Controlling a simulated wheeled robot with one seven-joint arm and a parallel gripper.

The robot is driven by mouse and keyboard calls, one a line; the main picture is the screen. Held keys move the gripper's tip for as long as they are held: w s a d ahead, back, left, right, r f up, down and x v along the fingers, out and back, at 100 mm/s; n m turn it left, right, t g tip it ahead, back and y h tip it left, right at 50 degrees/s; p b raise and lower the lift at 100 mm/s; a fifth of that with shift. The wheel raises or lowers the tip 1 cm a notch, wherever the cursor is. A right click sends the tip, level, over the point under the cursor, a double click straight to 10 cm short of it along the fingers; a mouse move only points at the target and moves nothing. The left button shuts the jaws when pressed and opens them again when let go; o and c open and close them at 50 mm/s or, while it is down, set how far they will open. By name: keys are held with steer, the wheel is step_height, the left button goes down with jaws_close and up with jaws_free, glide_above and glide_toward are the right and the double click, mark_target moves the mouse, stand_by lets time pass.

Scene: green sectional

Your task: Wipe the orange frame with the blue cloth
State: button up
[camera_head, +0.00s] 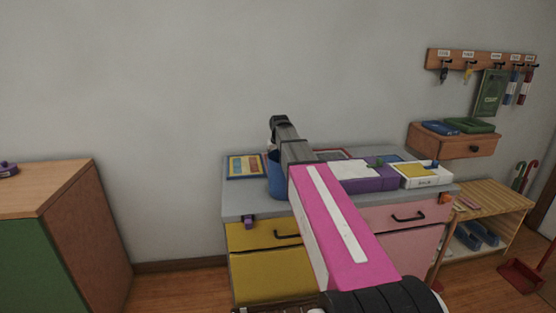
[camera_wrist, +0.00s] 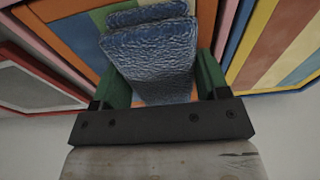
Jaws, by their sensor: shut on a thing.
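My gripper (camera_wrist: 160,68) has green fingers and is shut on the blue cloth (camera_wrist: 152,48), a thick, crinkled, folded piece. In the wrist view the cloth hangs over the orange frame (camera_wrist: 66,42), which has coloured panels inside its border. The cloth and gripper hide much of the frame. I cannot tell whether the cloth touches it. The orange frame is not clearly visible there, behind my arm.
A blue-edged frame (camera_head: 245,167) lies on the cabinet top (camera_head: 239,204) to the left. A red-edged frame (camera_head: 333,154) is behind my arm. A purple and white box (camera_head: 364,175) and a white and yellow box (camera_head: 424,174) occupy the right side. A wall stands behind.

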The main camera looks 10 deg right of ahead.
steer(key=shift+w, duration=2.2)
steer(key=shift+s+f, duration=0.15)
steer(key=shift+s, duration=2.15)
steer(key=shift+w, duration=2.3)
steer(key=shift+s+r, duration=0.2)
steer(key=shift+s, duration=2.05)
steer(key=shift+w+f, duration=0.15)
steer(key=shift+w, duration=2.1)
steer(key=shift+s, duration=1.2)
steer(key=shift+r, duration=4.6)
